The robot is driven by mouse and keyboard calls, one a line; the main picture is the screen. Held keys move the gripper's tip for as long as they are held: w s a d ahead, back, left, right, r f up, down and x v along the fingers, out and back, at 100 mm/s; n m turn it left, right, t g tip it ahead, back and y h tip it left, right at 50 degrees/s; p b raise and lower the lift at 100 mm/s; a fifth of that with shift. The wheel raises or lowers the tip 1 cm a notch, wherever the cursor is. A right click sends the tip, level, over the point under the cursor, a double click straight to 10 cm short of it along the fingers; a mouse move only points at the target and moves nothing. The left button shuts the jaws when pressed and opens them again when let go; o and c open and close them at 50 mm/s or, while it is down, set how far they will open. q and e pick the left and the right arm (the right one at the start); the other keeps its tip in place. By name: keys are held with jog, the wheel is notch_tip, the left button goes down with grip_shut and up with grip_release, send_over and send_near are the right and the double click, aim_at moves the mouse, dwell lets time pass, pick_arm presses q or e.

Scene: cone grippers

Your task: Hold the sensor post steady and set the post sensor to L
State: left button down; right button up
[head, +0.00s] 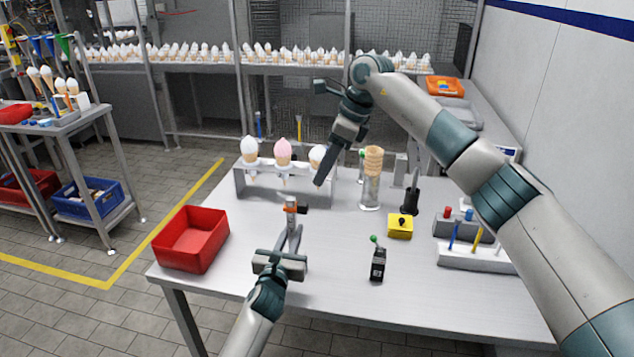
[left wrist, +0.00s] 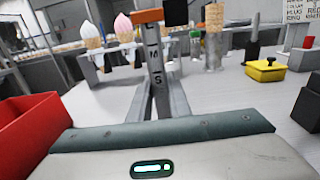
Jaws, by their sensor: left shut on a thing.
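The sensor post (head: 292,219) stands upright on the table; in the left wrist view the grey post (left wrist: 155,68) shows dark scale marks, with what looks like an S and an M above it. An orange clamp (left wrist: 148,15) with a black sensor (left wrist: 175,12) sits above those marks, near the top of the post; it also shows in the head view (head: 291,208). My left gripper (head: 293,232) is shut on the post, below the sensor. My right gripper (head: 320,182) hangs behind and above the post, near the right cone; its jaw gap is not clear.
A rack (head: 240,185) holds three topped cones behind the post. A red bin (head: 191,238) stands left. To the right are a stack of cones (head: 372,162), a yellow button box (head: 400,228), a black switch box with a green knob (head: 378,265) and a pen tray (head: 470,257).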

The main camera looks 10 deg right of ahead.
jog(key=shift+v, duration=0.8)
pick_arm(q)
jog(key=c, duration=1.6)
grip_release()
jog(key=shift+o, duration=0.2)
jog(key=v, duration=1.2)
